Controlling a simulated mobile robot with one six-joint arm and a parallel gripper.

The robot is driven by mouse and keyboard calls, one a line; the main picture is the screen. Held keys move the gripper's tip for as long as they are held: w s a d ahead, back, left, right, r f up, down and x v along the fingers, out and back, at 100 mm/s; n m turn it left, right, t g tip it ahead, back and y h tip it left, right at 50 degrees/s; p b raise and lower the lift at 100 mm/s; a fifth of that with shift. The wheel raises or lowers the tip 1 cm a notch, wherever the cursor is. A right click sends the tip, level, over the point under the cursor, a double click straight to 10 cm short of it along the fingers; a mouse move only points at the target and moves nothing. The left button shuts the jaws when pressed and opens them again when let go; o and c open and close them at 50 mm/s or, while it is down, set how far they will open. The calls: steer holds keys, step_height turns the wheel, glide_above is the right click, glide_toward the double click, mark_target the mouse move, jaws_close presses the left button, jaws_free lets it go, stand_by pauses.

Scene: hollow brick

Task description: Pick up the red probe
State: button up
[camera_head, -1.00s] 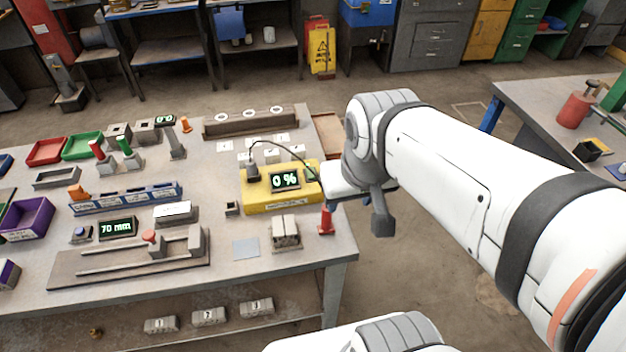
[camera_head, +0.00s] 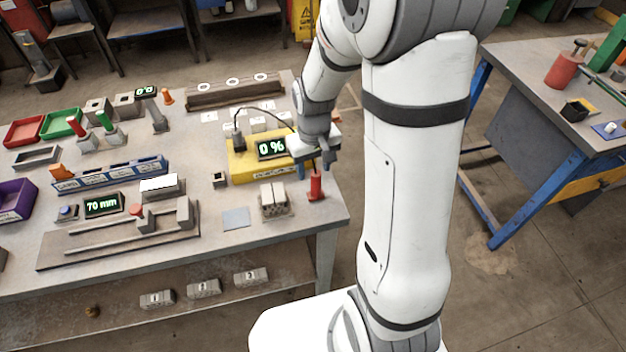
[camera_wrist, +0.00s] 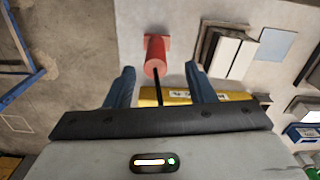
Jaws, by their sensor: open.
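The red probe (camera_head: 316,186) is a red cylinder standing upright on a square red foot near the right edge of the workbench. In the wrist view the red probe (camera_wrist: 155,58) is seen from above its end, with a thin black line running from it toward the yellow box. My gripper (camera_head: 312,168) is just behind and above the probe in the head view. In the wrist view my gripper (camera_wrist: 159,67) has its two blue fingers spread wide, with the probe's near end lying between and slightly beyond their tips. Nothing is held.
A yellow box (camera_head: 242,171) with a "0 %" display and a black cable stands beside my gripper. A grey block holder (camera_head: 274,204) stands left of the probe, near a flat blue-grey square (camera_head: 236,218). The bench edge is close on the probe's right.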

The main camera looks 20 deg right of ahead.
mark_target(315, 184)
steer(key=shift+d+f+p, duration=0.15)
steer(key=shift+f+p, duration=0.25)
steer(key=shift+f, duration=1.45)
steer(key=shift+d+f+p, duration=0.1)
steer(key=shift+f+p, duration=0.25)
steer(key=shift+f, duration=1.45)
steer(key=shift+c, duration=0.4)
steer(key=shift+w, duration=0.1)
steer(key=c, duration=1)
step_height(315, 184, up, 10)
steer(key=shift+r+b, duration=0.1)
steer(key=shift+b, duration=0.5)
